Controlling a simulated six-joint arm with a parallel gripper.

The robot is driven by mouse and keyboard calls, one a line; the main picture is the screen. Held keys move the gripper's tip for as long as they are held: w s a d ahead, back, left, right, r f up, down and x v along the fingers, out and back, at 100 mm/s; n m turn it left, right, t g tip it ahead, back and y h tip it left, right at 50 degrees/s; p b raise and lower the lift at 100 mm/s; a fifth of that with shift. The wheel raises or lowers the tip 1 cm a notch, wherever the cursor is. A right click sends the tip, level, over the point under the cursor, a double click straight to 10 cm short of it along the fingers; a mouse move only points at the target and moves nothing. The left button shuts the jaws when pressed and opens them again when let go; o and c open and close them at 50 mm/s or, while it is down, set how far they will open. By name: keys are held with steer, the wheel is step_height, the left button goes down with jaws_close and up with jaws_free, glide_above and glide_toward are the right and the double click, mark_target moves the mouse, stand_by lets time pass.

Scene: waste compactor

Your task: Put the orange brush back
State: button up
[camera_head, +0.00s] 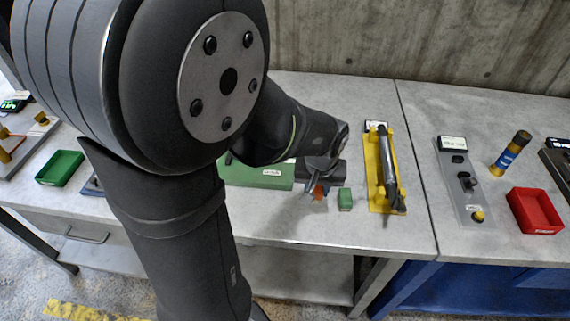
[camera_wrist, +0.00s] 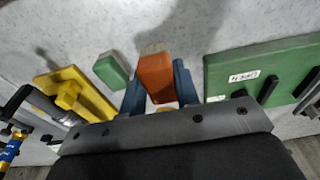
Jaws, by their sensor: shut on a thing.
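The orange brush (camera_wrist: 156,72) is held between the two blue fingers of my gripper (camera_wrist: 160,86) in the wrist view. A pale strip shows at its far end. In the head view, a small bit of the orange brush (camera_head: 318,194) shows under my gripper (camera_head: 319,186), over the bench near its front edge. A small green block (camera_wrist: 111,69) with a pale end lies beside it, apart from the fingers. The green block also shows in the head view (camera_head: 345,200). I cannot tell whether the brush touches the bench.
A green panel (camera_head: 262,176) with dark handles lies beside my gripper, partly hidden by my arm. A yellow holder (camera_head: 374,162) with a dark tool lies to the right. Farther right are a grey panel (camera_head: 463,200), a blue-banded cylinder (camera_head: 510,154) and a red tray (camera_head: 535,211).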

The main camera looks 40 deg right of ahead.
steer(key=shift+w+f, duration=0.8)
steer(key=shift+w, duration=0.3)
steer(key=shift+f, duration=1.85)
steer(key=shift+f, duration=0.1)
steer(key=o, duration=1)
steer(key=shift+d, duration=0.1)
steer(key=r, duration=0.4)
steer(key=s+a+r, duration=0.1)
steer(key=r, duration=0.7)
steer(key=shift+s+a, duration=0.15)
steer(key=shift+a, duration=0.05)
